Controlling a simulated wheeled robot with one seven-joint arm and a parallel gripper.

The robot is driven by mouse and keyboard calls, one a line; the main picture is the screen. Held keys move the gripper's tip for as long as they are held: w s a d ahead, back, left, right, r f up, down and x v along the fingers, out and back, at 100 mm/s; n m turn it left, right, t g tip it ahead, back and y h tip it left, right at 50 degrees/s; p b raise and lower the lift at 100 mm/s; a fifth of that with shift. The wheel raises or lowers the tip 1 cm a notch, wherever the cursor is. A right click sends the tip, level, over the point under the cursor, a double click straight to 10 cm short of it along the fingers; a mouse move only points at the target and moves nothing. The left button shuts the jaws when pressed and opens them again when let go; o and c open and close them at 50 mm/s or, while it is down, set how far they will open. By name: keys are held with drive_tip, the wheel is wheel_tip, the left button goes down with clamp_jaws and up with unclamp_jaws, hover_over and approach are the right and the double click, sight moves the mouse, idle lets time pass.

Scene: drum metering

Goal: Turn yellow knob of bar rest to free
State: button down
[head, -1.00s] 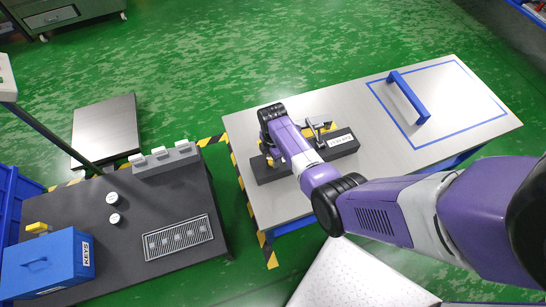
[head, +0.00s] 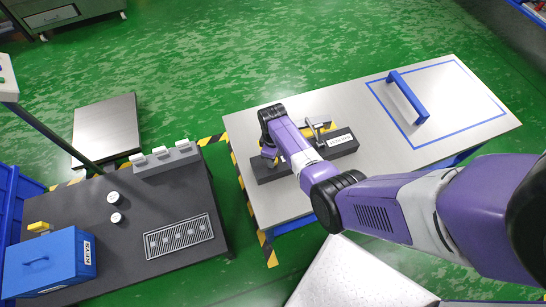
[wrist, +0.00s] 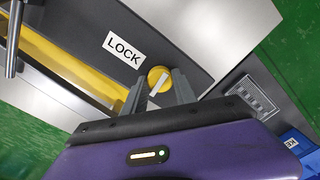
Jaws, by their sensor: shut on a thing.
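The bar rest is a dark block (head: 268,173) with yellow parts, lying on the left part of the metal table in the head view. In the wrist view its dark top face (wrist: 190,35) carries a white LOCK label (wrist: 123,48). The round yellow knob (wrist: 156,74) sits beside that label, with a pale bar across it running diagonally. My gripper (wrist: 160,88) is shut on the knob, with one grey finger on each side. The fingers partly cover the knob's lower side. In the head view my arm hides the knob and most of the gripper.
A blue handle (head: 408,98) stands in a blue-outlined area on the table's right side. A metal rod (wrist: 14,38) rises beside the yellow strip. A dark bench (head: 75,205) to the left bears a blue KEYS box (head: 45,262) and a grate (head: 178,237).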

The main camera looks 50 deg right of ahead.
drive_tip(key=shift+m, duration=0.6)
drive_tip(key=c, duration=1)
unclamp_jaws()
drive_tip(key=shift+r, duration=0.1)
drive_tip(key=shift+r+p, duration=0.4)
drive_tip(key=shift+r, duration=3.4)
